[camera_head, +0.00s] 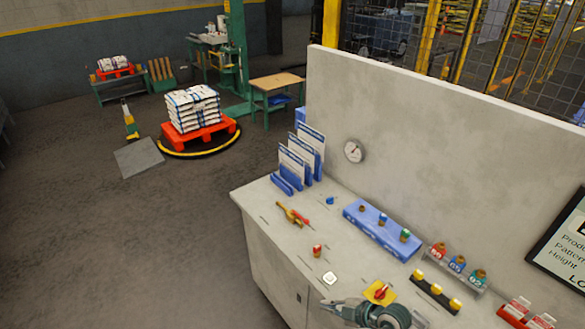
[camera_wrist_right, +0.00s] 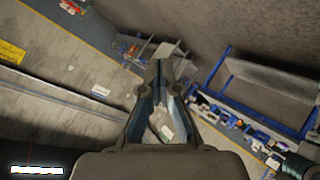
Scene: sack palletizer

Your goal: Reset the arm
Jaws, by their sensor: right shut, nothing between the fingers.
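My right gripper (camera_head: 328,306) shows at the bottom of the head view, above the near edge of the grey bench (camera_head: 268,225). In the right wrist view its two fingers (camera_wrist_right: 165,68) come together at the tips, shut with nothing between them. A red knob on a yellow plate (camera_head: 379,292) lies just beyond the gripper in the head view; I see no clear contact. My left gripper is not in view.
The bench carries a blue block with several knobs (camera_head: 372,232), document holders (camera_head: 299,160) and a row of yellow buttons (camera_head: 436,289). A grey panel (camera_head: 430,130) rises behind. Stacked sacks (camera_head: 194,107) stand on a red pallet (camera_head: 207,134) far left. Open floor lies left.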

